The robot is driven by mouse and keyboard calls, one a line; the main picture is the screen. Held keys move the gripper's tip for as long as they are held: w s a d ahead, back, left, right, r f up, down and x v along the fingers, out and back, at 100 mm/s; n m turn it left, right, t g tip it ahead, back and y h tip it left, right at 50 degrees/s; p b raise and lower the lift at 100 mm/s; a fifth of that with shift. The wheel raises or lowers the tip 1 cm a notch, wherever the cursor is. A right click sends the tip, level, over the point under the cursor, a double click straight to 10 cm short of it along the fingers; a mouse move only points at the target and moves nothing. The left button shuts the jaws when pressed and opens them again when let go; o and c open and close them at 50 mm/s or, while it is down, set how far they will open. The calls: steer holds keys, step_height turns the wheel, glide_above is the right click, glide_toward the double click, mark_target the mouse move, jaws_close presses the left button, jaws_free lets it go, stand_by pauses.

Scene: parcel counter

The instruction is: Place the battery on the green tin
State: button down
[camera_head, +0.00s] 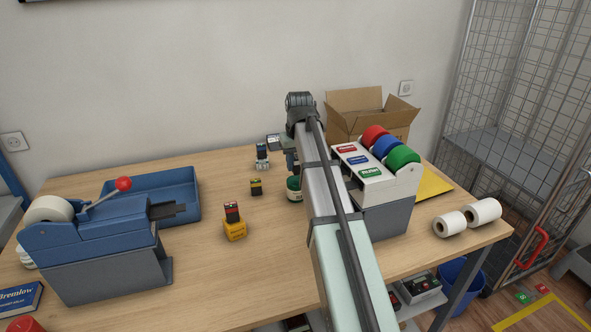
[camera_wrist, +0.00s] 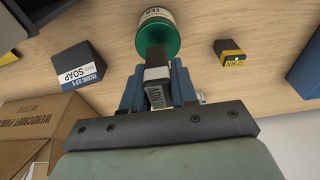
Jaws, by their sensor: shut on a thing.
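My gripper (camera_wrist: 160,92) is shut on a dark block with a pale printed label, which I take as the battery (camera_wrist: 155,58). Its far end overlaps the near edge of the green tin (camera_wrist: 157,18) in the wrist view; I cannot tell whether they touch. The tin has a pale label and stands on the table. In the head view the tin (camera_head: 294,184) shows just left of my arm, which hides much of my gripper and the held block.
A black-and-yellow block (camera_head: 256,187) stands left of the tin. A red-and-black block (camera_head: 232,209) sits on a yellow block (camera_head: 235,230). A grey dispenser with coloured rolls (camera_head: 385,215) stands right of my arm. An open carton (camera_head: 372,112) is behind. A blue tray (camera_head: 165,190) is left.

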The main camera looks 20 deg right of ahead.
steer(key=shift+f, duration=1.25)
steer(key=shift+f, duration=0.15)
steer(key=c, duration=0.9)
jaws_free()
steer(key=r, duration=0.4)
steer(key=s+r, duration=0.1)
steer(key=r, duration=0.7)
steer(key=shift+s+r, duration=0.1)
steer(key=shift+s, duration=0.3)
